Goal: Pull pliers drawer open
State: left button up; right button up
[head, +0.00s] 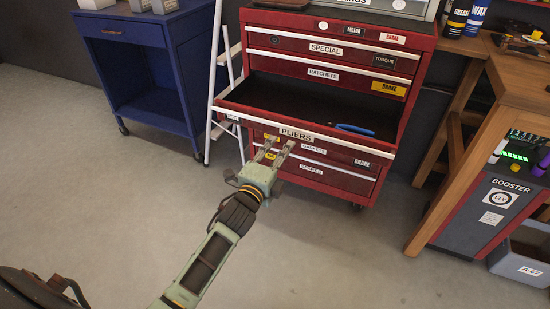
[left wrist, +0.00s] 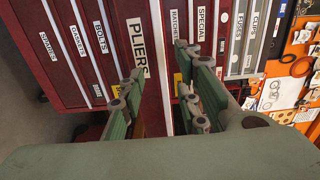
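The pliers drawer (head: 345,144) of the red tool chest is pulled out, its dark inside showing in the head view. A blue-handled tool (head: 354,130) lies in it toward the right. My left gripper (head: 279,147) is at the drawer's front edge, just below the PLIERS label (head: 296,134). In the left wrist view the left gripper's fingers (left wrist: 158,65) stand apart, with the drawer front and its PLIERS label (left wrist: 138,48) ahead between them. I cannot tell whether the fingers touch the drawer's edge. My right gripper is not in view.
The drawers above, labelled SPECIAL (head: 326,49) and RATCHETS (head: 323,74), are shut, as are those below. A white ladder (head: 213,82) leans left of the chest, beside a blue cart (head: 150,75). A wooden bench (head: 520,80) and booster (head: 484,213) stand right. Floor in front is clear.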

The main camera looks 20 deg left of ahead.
pick_arm(q)
jog(key=shift+s, duration=1.45)
jog(key=shift+a, duration=0.1)
